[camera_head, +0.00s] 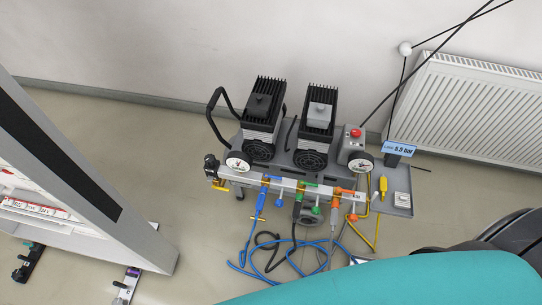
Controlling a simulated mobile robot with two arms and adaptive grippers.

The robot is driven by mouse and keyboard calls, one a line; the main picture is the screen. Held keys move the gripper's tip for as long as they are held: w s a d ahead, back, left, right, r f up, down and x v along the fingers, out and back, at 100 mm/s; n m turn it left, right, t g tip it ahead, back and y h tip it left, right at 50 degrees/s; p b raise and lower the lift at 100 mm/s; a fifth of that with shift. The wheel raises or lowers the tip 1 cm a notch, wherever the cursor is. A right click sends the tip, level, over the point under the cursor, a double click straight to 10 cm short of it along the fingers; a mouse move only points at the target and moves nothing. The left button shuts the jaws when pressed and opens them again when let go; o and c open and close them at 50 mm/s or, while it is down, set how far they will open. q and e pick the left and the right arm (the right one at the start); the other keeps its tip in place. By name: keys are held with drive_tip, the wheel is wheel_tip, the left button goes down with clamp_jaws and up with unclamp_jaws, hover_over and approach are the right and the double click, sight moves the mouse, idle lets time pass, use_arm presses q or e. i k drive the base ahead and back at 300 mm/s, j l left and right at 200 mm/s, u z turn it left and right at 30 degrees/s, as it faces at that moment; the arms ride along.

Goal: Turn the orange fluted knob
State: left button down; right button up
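A compressor unit (290,150) with two black finned motors stands on the floor by the wall. A pale manifold bar (285,183) runs across its front with blue, green and orange fittings. The orange part (335,214) hangs below the right end of the bar, under a horizontal orange fitting (344,192). It is too small to make out flutes or how far it is turned. Neither of my grippers is in view.
Blue, black and yellow hoses (290,255) lie on the floor in front. A radiator (475,105) is at the right wall. A white-sided shelf unit (75,215) stands at left. A large teal surface (410,280) fills the lower right. Two dial gauges (360,161) flank the bar.

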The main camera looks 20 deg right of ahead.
sight(353, 218)
drive_tip(key=z, duration=0.4)
drive_tip(key=l+z, duration=0.15)
drive_tip(key=z, duration=0.25)
drive_tip(key=i+z, duration=0.1)
drive_tip(key=z, duration=0.65)
drive_tip(key=i+l, duration=0.05)
